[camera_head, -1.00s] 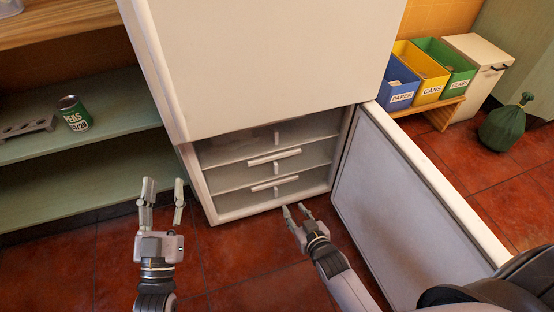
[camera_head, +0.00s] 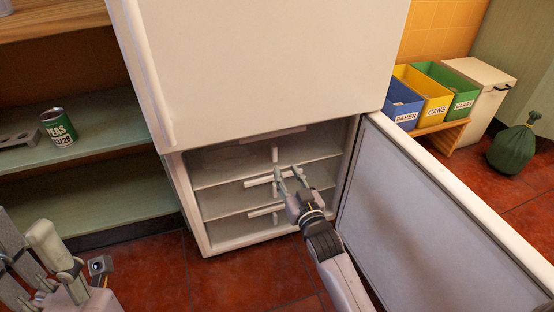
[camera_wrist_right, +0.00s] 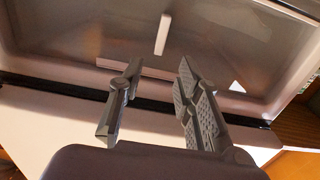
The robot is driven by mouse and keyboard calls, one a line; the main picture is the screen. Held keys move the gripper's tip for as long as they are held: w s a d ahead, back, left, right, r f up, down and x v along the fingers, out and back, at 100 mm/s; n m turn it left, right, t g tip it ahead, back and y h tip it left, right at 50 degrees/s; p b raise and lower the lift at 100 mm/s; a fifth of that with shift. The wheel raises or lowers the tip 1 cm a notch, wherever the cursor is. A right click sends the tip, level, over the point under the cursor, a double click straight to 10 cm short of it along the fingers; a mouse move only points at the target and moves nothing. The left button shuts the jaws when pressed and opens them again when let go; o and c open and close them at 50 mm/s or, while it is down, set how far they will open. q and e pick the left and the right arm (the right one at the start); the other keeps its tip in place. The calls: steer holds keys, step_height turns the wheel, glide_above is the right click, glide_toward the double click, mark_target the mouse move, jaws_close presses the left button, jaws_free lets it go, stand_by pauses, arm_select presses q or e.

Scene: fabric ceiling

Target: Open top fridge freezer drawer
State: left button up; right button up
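The fridge (camera_head: 265,70) has its lower freezer door (camera_head: 430,220) swung open to the right. Inside are stacked translucent drawers, all pushed in. The top drawer (camera_head: 225,160) lies just under the upper door, which partly hides its pale handle (camera_head: 270,134). A middle handle (camera_head: 258,181) and a lower handle (camera_head: 265,211) show below. My right gripper (camera_head: 288,172) is open and empty, its fingertips by the middle handle; contact is unclear. In the right wrist view the open fingers (camera_wrist_right: 158,75) point at a drawer front. My left gripper (camera_head: 28,240) is open at the lower left, away from the fridge.
Green shelves (camera_head: 100,125) with a peas can (camera_head: 59,128) stand left of the fridge. The open freezer door borders my right arm. Blue, yellow and green bins (camera_head: 425,95) and a green bag (camera_head: 513,148) are at the far right. Red floor is clear in front.

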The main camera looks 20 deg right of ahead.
mark_target(275, 151)
steer(key=w+b, duration=0.3)
steer(key=w, duration=0.6)
steer(key=shift+a, duration=0.15)
steer(key=shift+c, duration=0.4)
jaws_close()
steer(key=shift+s, duration=0.1)
